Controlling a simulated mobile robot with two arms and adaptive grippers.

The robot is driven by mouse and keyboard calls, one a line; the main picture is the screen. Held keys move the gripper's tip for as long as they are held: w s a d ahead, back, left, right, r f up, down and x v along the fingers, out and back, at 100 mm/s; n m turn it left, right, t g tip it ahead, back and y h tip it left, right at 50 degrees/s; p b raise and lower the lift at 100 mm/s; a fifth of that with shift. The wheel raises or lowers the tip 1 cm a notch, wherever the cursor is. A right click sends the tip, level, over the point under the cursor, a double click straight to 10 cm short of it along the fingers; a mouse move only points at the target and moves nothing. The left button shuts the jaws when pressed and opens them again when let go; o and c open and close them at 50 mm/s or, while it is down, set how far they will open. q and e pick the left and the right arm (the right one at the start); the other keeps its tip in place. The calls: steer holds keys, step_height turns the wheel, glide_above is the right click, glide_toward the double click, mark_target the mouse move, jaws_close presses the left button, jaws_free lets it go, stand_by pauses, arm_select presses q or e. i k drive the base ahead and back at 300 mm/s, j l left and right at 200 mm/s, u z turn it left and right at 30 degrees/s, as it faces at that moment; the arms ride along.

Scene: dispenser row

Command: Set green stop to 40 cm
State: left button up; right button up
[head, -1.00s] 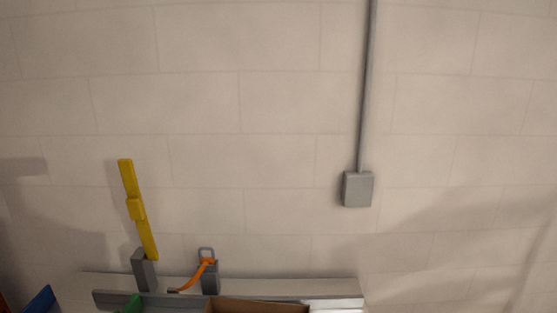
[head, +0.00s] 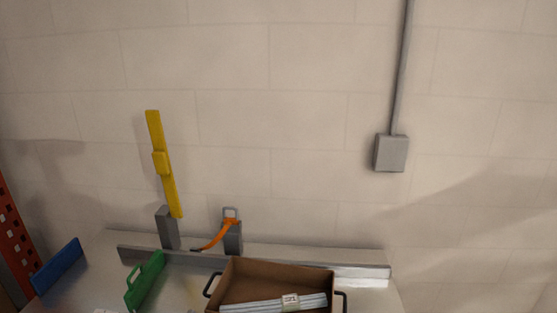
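The green stop (head: 146,282) stands on the light bench top, left of the open box, with a handle-like loop at its upper edge. A grey rail (head: 200,259) runs along the back of the bench behind it. I cannot read any scale or centimetre marks from here. Neither of my grippers shows in the head view.
A brown open box (head: 246,281) with black handles holds a pale bundle (head: 274,304). A blue plate (head: 58,265) stands at the left. A yellow bar (head: 169,190) and an orange strap (head: 215,235) are at the back. An orange perforated upright (head: 14,235) is at the far left.

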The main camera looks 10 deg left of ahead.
mark_target(137, 291)
steer(key=k+j, duration=0.1)
steer(key=j, duration=0.25)
steer(key=k+j, duration=0.15)
steer(key=j, duration=0.2)
steer(key=k+j, duration=0.1)
steer(key=j, duration=0.25)
steer(key=k+j, duration=0.15)
steer(key=j, duration=0.25)
steer(key=l+u, duration=0.05)
